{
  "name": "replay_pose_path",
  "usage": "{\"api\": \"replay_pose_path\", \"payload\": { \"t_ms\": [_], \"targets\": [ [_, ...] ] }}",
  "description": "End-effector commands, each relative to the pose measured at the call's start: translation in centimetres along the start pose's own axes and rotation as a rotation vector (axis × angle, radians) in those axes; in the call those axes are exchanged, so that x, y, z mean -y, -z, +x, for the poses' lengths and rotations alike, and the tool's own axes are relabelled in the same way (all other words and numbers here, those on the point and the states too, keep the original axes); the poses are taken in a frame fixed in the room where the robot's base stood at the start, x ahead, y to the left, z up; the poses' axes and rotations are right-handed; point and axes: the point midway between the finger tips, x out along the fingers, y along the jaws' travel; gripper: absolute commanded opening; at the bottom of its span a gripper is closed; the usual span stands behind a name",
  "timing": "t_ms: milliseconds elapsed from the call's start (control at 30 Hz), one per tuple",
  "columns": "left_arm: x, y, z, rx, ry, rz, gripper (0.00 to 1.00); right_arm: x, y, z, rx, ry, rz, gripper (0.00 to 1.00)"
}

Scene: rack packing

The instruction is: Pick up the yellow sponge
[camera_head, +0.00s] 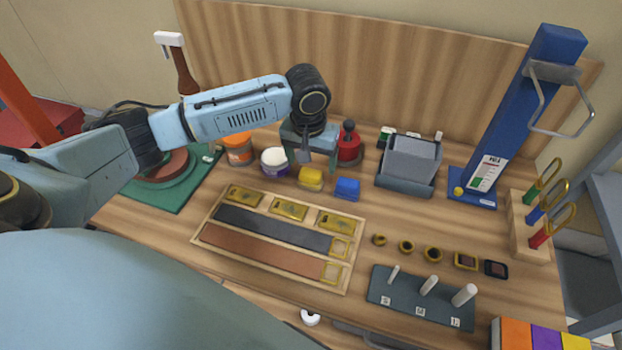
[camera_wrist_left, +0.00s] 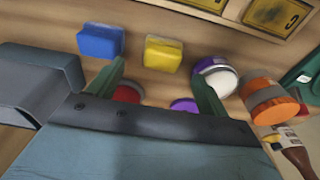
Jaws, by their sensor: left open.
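The yellow sponge (camera_head: 311,179) is a small block on the wooden table, left of a blue block (camera_head: 347,188). In the left wrist view the yellow sponge (camera_wrist_left: 163,54) appears beyond the fingertips, between their lines, with the blue block (camera_wrist_left: 100,41) to its left. My left gripper (camera_head: 312,164) hangs just behind and above the sponge in the head view. In the left wrist view its green fingers (camera_wrist_left: 156,70) are apart, with nothing held between them. I cannot tell its exact height above the table. My right gripper is not in view.
A white-lidded purple jar (camera_head: 274,162), an orange jar (camera_head: 238,150) and a red object (camera_head: 349,146) stand close around the gripper. A grey bin (camera_head: 405,183) is right of the blue block. A wooden tray (camera_head: 205,216) with strips lies in front.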

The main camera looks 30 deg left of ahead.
Motion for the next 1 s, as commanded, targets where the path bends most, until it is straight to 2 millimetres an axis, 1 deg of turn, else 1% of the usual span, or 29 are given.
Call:
{"api": "replay_pose_path", "payload": {
  "t_ms": [33, 133, 200, 333, 433, 633, 667, 1000],
  "targets": [
    [0.1, -0.1, 0.4, 0.002, 0.002, 0.000, 0.78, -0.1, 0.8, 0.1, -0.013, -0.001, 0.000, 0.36],
    [0.2, -0.2, 1.7, 0.003, 0.003, 0.000, 0.78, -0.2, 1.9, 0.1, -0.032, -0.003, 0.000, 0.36],
    [0.3, -0.2, 2.9, 0.003, 0.004, 0.000, 0.78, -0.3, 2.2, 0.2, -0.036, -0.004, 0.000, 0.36],
    [0.3, -0.2, 4.6, 0.002, 0.002, 0.001, 0.78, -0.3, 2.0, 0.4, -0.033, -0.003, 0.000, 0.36],
    [0.3, -0.2, 5.2, 0.000, 0.001, 0.001, 0.78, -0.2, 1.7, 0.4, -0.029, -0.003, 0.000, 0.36],
    [0.3, -0.2, 5.2, 0.000, 0.001, 0.002, 0.78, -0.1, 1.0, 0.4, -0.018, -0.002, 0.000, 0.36],
    [0.3, -0.2, 5.2, 0.000, 0.001, 0.002, 0.77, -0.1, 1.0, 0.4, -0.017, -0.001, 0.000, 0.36],
    [0.3, -0.2, 5.2, 0.000, 0.001, 0.001, 0.32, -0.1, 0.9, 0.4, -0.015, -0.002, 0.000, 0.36]
  ]
}}
